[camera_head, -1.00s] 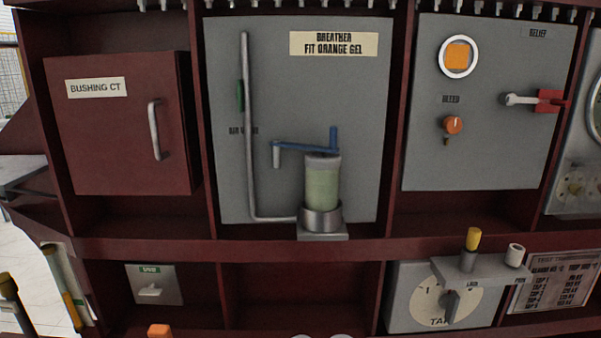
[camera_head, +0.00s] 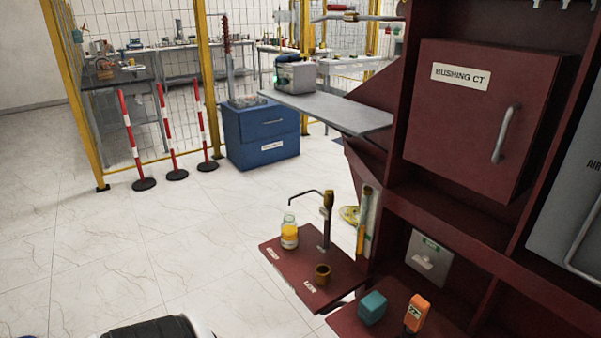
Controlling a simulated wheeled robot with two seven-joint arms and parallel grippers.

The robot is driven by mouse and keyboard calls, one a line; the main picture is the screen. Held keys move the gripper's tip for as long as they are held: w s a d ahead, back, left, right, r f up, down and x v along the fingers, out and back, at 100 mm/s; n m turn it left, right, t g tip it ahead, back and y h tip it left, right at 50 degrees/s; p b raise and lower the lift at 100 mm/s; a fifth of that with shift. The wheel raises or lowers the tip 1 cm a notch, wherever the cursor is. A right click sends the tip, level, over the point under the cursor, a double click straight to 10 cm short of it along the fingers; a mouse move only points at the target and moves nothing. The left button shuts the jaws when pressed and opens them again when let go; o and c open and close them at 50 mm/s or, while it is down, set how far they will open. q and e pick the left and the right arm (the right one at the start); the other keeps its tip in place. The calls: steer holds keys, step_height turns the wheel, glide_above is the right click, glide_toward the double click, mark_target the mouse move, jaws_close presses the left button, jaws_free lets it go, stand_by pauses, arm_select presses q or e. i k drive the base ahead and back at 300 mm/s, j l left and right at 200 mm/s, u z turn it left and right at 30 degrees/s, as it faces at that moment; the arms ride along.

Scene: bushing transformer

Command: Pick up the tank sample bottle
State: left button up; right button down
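A small clear glass bottle with yellow liquid and a pale cap (camera_head: 289,232), which looks like the sample bottle, stands upright on a dark red side shelf (camera_head: 288,262). A label lies on the shelf in front of it, too small to read surely. A thin bent pipe with a brass valve (camera_head: 327,205) rises beside the bottle, its spout end near and above the bottle. Neither of my grippers is in view. A black and white part at the bottom edge seems to be my own arm.
A teal block (camera_head: 372,307) and an orange device (camera_head: 417,313) sit on a ledge at right. A red cabinet (camera_head: 487,115) fills the right side. Floor left of the shelf is clear.

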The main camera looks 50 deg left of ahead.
mark_target(289, 235)
steer(key=u, duration=1.8)
